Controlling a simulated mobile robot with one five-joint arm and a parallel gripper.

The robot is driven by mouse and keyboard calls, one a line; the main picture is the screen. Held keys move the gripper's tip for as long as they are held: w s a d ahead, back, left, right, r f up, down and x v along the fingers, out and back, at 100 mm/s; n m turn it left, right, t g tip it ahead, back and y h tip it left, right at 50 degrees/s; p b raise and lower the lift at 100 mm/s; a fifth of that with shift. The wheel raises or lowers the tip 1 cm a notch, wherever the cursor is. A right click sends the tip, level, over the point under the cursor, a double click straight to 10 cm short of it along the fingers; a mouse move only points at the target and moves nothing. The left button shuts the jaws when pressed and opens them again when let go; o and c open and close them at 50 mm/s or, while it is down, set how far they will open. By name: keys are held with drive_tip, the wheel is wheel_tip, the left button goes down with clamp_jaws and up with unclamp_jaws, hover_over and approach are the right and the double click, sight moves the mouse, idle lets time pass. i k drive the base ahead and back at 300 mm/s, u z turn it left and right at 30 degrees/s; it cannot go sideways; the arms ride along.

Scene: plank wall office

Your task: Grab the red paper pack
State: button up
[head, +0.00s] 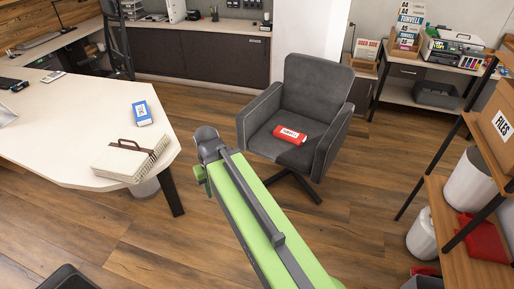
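A red paper pack (290,135) with a white label lies on the seat of the dark grey office chair (312,92), in the middle of the head view. It lies flat, at a slight tilt, with nothing on top of it. My green arm reaches up from the bottom of the view and ends in a rounded grey joint to the left of the chair. I see no gripper fingers there. My arm is apart from the pack in the picture.
The chair's armrests flank the seat. A pale desk (60,150) at left holds a blue pack (142,113) and a cream binder-like case (125,160). Wooden shelving (465,265) at right holds a red item (484,238) and a box (500,120). White bins stand nearby. Wood floor lies open around the chair.

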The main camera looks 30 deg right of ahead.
sight(297, 138)
drive_tip(key=z, duration=0.8)
drive_tip(key=i, duration=1.35)
drive_tip(key=u, duration=0.25)
drive_tip(key=i, duration=0.85)
drive_tip(key=u, duration=0.85)
